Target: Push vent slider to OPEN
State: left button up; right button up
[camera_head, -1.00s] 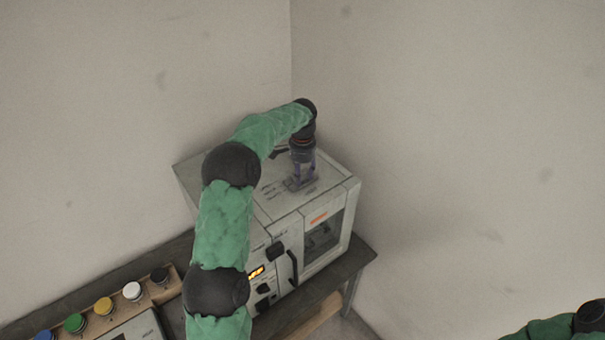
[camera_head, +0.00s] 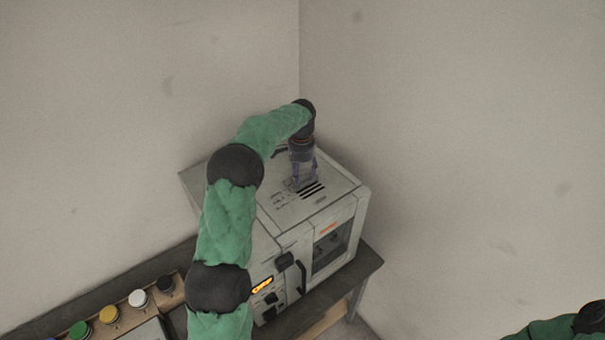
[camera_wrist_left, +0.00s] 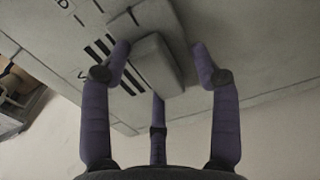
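The vent slider shows as a grey raised block (camera_wrist_left: 160,66) on the machine's top in the left wrist view. Dark vent slots (camera_head: 312,190) lie bare beside it on the top panel; they also show in the wrist view (camera_wrist_left: 104,48). My left gripper (camera_head: 302,178) points down at the panel. In the wrist view its purple fingers (camera_wrist_left: 162,58) are spread, one on each side of the block, with gaps visible. Whether any finger touches the block is unclear. The lettering by the slots is only partly readable. My right gripper is out of view.
The white machine (camera_head: 340,212) stands on a dark table (camera_head: 366,266) in a wall corner. Its front has a window, a dark handle (camera_head: 301,277) and a lit orange display (camera_head: 262,284). Part of my right arm shows at lower right.

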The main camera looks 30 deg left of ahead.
aim_at(301, 173)
pick_arm(q)
jog(key=shift+d+r, duration=0.1)
jog(key=shift+r, duration=0.05)
notch_tip(301, 173, up, 12)
dwell(0.7)
jog(key=shift+f, duration=0.25)
